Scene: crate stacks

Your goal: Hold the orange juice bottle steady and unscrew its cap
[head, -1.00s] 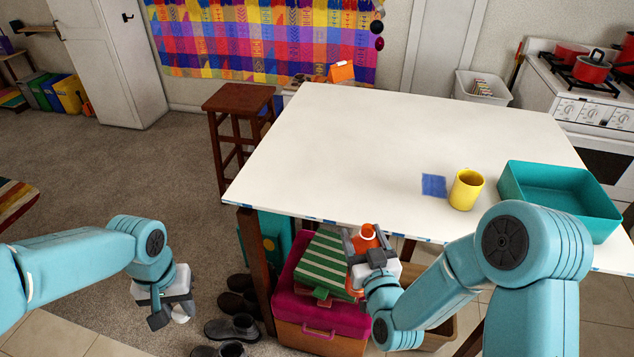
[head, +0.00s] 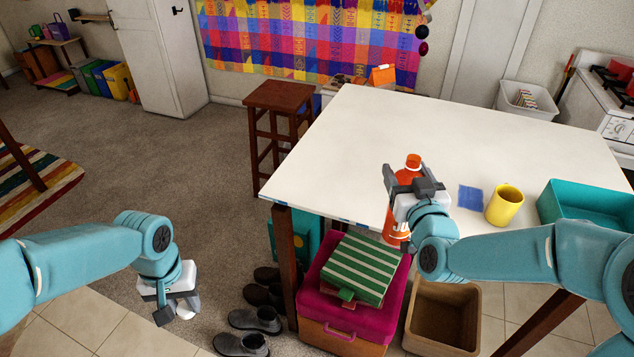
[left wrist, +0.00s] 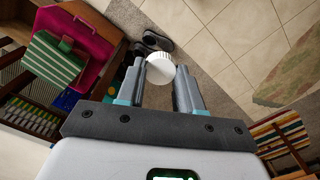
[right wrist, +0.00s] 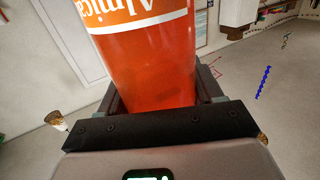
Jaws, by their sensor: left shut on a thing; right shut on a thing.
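The orange juice bottle (head: 397,228) is held in my right gripper (head: 410,185), which is shut around its upper body. It is nearly upright in front of the table's near edge, with its orange neck showing bare on top. The bottle fills the right wrist view (right wrist: 150,60), with white lettering. My left gripper (head: 172,312) is low at the left, well apart from the bottle. It is shut on a round white ribbed cap (left wrist: 160,70), seen between its fingertips in the left wrist view. The cap is small in the head view.
The white table (head: 400,125) has a blue cloth (head: 470,197), a yellow mug (head: 504,205) and a teal tray (head: 590,208) at its right. Below are a green striped box (head: 360,267) on a magenta case, a brown bin (head: 443,318) and dark shoes (head: 255,320). Open floor lies left.

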